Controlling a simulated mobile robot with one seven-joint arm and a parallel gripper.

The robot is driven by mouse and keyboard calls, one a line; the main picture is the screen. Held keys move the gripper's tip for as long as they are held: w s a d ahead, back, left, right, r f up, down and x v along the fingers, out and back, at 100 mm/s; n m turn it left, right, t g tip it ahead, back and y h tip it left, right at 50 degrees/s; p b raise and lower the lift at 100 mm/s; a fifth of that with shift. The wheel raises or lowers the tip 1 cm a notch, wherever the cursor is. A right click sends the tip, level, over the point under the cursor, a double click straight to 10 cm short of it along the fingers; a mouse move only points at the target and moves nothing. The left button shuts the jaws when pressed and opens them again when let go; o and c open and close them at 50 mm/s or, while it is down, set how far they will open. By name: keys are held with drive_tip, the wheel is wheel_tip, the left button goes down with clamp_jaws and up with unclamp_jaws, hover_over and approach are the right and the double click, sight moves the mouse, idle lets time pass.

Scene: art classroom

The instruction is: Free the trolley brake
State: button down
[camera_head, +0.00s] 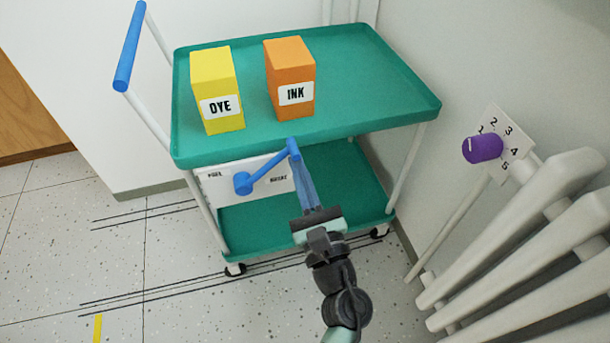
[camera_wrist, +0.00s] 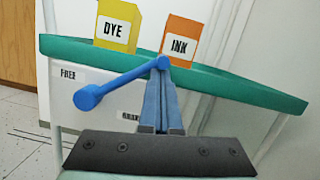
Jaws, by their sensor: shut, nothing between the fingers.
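The teal trolley (camera_head: 345,50) has a white brake plate (camera_head: 270,186) under its top shelf, with a FREE label at the left and a partly covered BRAKE label at the right. A blue lever (camera_head: 266,166) pivots on the plate and points up and right, on the BRAKE side. It also shows in the wrist view (camera_wrist: 125,80). My gripper (camera_head: 299,163) is shut and holds nothing. Its fingertips are right at the lever's knob end, which overlaps them in the wrist view (camera_wrist: 165,76); whether they touch I cannot tell.
A yellow DYE box (camera_head: 217,90) and an orange INK box (camera_head: 290,77) stand on the top shelf. A purple dial (camera_head: 482,149) is on the right wall above white radiator-like bars (camera_head: 520,230). Dark lines run along the open floor at left.

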drive_tip(key=s+a+r+n+g+y+p, duration=0.2)
drive_tip(key=a+r+n, duration=0.3)
drive_tip(key=n, duration=0.7)
drive_tip(key=shift+s+a+r+g, duration=0.2)
drive_tip(key=shift+a+g, duration=0.2)
drive_tip(key=shift+a, duration=0.85)
